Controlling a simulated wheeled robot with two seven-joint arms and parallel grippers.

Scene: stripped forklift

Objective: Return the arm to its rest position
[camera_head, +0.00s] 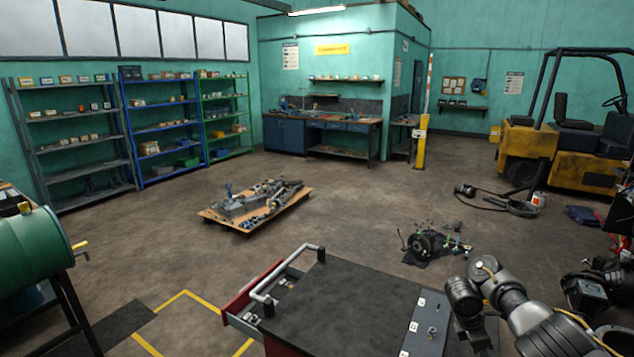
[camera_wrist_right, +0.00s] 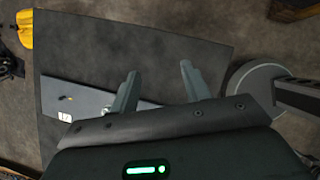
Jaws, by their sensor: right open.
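My right arm (camera_head: 500,290) comes in from the lower right in the head view, bent, with its wrist end beside the right edge of the tool cart (camera_head: 340,300). My right gripper (camera_wrist_right: 160,86) is open in the right wrist view, its two fingers apart with nothing between them. The fingers lie over the cart's dark top (camera_wrist_right: 110,50) and its grey strip (camera_wrist_right: 90,100); their height above it cannot be told. My left arm and left gripper are not in view.
The cart has a raised handle and a partly open red drawer (camera_head: 255,290). Parts lie on a low wooden board (camera_head: 250,205) and on the floor at right (camera_head: 430,245). A yellow forklift (camera_head: 570,130) stands at the back right.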

